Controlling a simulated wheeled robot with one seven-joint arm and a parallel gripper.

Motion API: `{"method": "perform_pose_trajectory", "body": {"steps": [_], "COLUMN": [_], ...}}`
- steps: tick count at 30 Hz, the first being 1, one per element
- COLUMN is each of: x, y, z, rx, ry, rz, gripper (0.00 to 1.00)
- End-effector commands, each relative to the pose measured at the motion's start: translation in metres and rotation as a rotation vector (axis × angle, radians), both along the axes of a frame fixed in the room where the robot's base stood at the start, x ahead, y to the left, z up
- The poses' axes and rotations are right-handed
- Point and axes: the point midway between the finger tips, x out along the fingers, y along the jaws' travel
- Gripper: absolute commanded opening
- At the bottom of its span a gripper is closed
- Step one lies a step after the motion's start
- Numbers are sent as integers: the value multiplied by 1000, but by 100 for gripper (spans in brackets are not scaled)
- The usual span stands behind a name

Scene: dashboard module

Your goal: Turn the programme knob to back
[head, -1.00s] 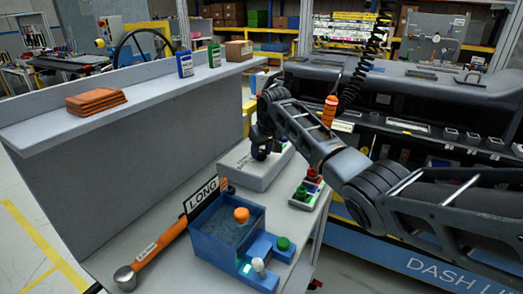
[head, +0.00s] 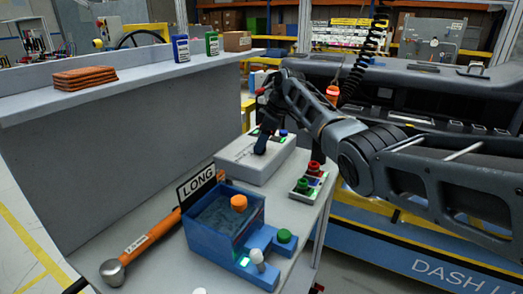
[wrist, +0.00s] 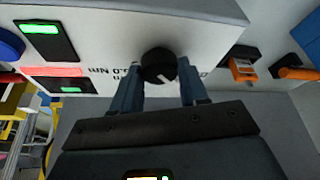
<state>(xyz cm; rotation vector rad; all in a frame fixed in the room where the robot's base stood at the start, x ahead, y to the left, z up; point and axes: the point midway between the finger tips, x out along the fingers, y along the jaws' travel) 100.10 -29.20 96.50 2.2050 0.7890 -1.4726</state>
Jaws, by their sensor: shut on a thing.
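The black programme knob (wrist: 158,62) is on the pale face of a control box, with a white pointer mark on its lower right side in the wrist view. My gripper (wrist: 161,80) has its two blue-grey fingers on either side of the knob and is shut on it. In the head view my gripper (head: 262,147) reaches down to the top of the pale grey box (head: 239,166), and the knob is hidden there. Printed text beside the knob, ending in "Nm", is partly covered, so I cannot read the settings.
A small button panel (head: 308,184) is right of the box. The wrist view shows green (wrist: 41,28) and red lit indicators.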

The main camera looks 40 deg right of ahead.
Motion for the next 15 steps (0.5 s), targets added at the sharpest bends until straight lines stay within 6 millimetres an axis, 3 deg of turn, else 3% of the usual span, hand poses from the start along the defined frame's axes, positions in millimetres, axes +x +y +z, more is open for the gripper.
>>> {"method": "perform_pose_trajectory", "body": {"steps": [15], "x": [2], "y": [-1], "z": [-2], "rx": [-2], "ry": [-2], "rz": [284], "gripper": [13]}}
